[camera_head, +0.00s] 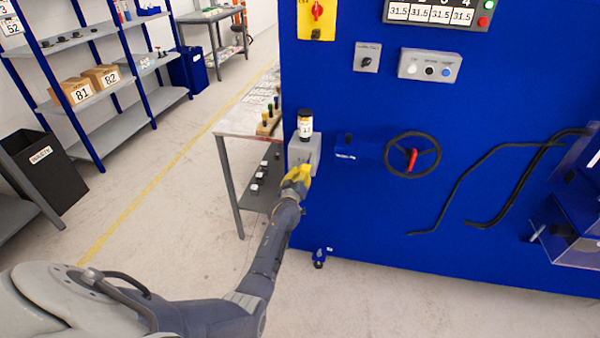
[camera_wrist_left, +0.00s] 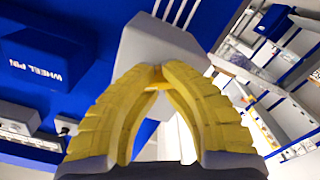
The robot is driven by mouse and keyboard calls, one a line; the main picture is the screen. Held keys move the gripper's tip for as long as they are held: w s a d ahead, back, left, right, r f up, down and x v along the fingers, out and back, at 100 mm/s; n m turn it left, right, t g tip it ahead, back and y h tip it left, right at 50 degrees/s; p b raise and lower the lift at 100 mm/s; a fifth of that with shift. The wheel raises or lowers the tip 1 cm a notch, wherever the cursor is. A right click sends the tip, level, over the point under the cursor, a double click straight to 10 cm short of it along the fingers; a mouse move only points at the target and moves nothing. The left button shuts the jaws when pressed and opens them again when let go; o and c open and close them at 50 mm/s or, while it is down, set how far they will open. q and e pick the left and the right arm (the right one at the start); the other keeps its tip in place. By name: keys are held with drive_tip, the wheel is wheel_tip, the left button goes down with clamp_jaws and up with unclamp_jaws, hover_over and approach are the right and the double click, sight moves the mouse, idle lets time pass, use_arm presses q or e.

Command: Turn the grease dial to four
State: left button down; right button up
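A grey box (camera_head: 303,155) is fixed at the left edge of the blue machine, with a dark-capped grease jar (camera_head: 305,124) on top. My left gripper (camera_head: 300,175) reaches up to the lower part of this box. In the left wrist view the two yellow fingers (camera_wrist_left: 157,73) come together at their tips, right at the pale face of the box (camera_wrist_left: 160,40). I cannot make out a dial or its numbers; the fingers may cover it. A small orange-yellow patch shows between the tips, but I cannot tell what it is. My right gripper is not in view.
A handwheel with a red handle (camera_head: 412,158) and a blue block (camera_head: 357,147) are right of the box. A grey bench (camera_head: 232,122) with small parts stands close on the left. Black hoses (camera_head: 487,160) hang at the right. The floor below is clear.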

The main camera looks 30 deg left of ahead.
use_arm(q)
drive_tip(key=shift+r, duration=0.1)
drive_tip(key=c, duration=1)
unclamp_jaws()
drive_tip(key=shift+o, duration=0.2)
drive_tip(key=v, duration=1.2)
